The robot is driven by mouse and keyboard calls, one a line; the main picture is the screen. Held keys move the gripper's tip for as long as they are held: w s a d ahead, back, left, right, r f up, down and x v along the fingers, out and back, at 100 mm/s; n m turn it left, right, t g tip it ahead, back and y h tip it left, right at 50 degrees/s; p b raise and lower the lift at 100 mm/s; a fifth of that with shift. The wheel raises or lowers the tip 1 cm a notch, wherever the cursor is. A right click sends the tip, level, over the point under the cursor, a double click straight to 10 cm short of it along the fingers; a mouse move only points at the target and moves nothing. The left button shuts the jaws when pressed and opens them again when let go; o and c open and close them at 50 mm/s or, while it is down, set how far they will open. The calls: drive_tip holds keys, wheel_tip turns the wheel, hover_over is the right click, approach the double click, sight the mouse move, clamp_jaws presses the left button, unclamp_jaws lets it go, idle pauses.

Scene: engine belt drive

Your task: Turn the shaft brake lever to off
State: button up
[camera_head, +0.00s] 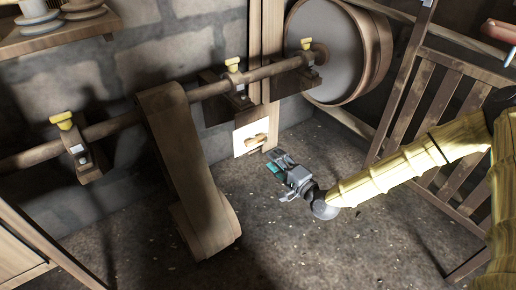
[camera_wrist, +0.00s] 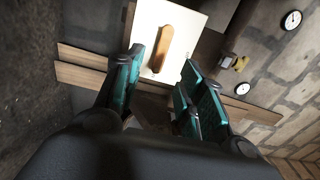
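The brake lever (camera_head: 256,140) is a short brown wooden handle on a pale square plate (camera_head: 246,128), fixed to a wooden post low on the back wall. In the wrist view, the lever (camera_wrist: 163,48) lies slightly tilted on the plate (camera_wrist: 188,32), just beyond my fingertips. My gripper (camera_head: 279,163) is below and to the right of the plate, apart from it. In the wrist view, my gripper (camera_wrist: 163,62) has its teal finger pads spread, with nothing between them. No off mark is readable on the plate.
A long shaft (camera_head: 208,89) with yellow-topped bearings runs along the wall. A wide belt (camera_head: 177,150) hangs to the left, and a large drum (camera_head: 322,55) is at upper right. A slatted wooden rail (camera_head: 436,98) is at right. Wall gauges (camera_wrist: 291,20) show in the wrist view.

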sight(257, 142)
drive_tip(key=b+x, duration=0.1)
drive_tip(key=x, duration=0.2)
drive_tip(key=b+x, duration=0.1)
drive_tip(key=x, duration=0.3)
drive_tip(key=b+x, duration=0.1)
drive_tip(key=x, duration=0.3)
drive_tip(key=shift+r+b, duration=0.25)
drive_tip(key=shift+b, duration=0.1)
drive_tip(key=shift+c, duration=0.3)
clamp_jaws()
